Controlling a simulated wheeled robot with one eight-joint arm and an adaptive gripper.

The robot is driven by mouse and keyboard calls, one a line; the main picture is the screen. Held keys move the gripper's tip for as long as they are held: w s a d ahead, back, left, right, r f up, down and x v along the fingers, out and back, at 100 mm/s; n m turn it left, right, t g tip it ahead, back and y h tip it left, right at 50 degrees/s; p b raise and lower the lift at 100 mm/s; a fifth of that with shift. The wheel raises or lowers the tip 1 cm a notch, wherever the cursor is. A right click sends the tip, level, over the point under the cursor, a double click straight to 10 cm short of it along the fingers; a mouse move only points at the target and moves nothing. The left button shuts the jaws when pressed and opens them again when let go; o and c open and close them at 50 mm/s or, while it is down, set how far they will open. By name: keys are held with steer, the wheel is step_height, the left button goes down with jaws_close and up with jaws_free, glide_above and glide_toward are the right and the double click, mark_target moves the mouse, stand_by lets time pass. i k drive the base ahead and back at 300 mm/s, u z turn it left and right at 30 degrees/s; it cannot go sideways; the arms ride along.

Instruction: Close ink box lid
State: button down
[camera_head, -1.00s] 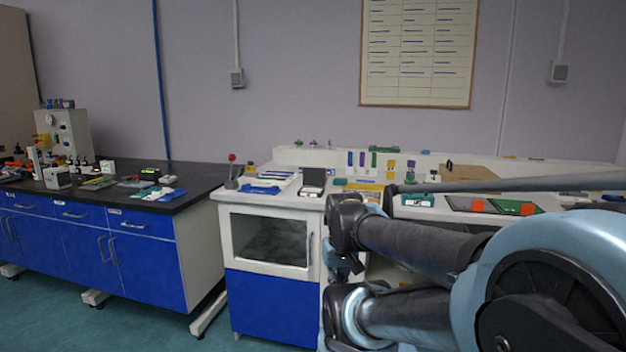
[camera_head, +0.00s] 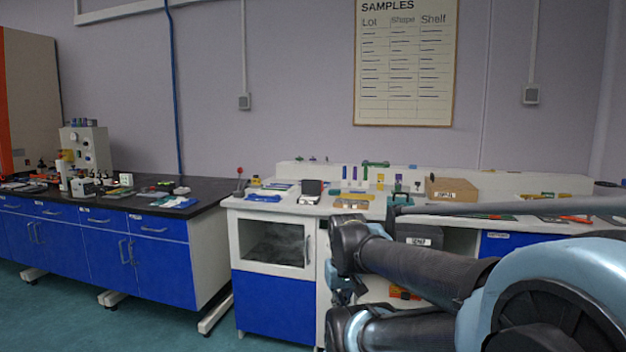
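A small box with a dark lid or top and a pale body (camera_head: 311,190) stands on the white counter (camera_head: 285,206), left of centre. It may be the ink box, but it is too small to be sure or to tell how its lid stands. My arm fills the lower right of the view, folded in front of the counter's middle and right. No gripper fingers can be made out.
A glass-fronted cabinet (camera_head: 272,243) is under the counter. A brown box (camera_head: 452,190), a blue item (camera_head: 263,198) and several coloured pieces lie on the counter. A black-topped bench (camera_head: 205,200) stands left. Teal floor (camera_head: 60,315) is open at lower left.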

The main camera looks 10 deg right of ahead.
mark_target(309, 186)
steer(key=u, duration=0.15)
steer(key=i, duration=1.15)
steer(key=z, duration=0.35)
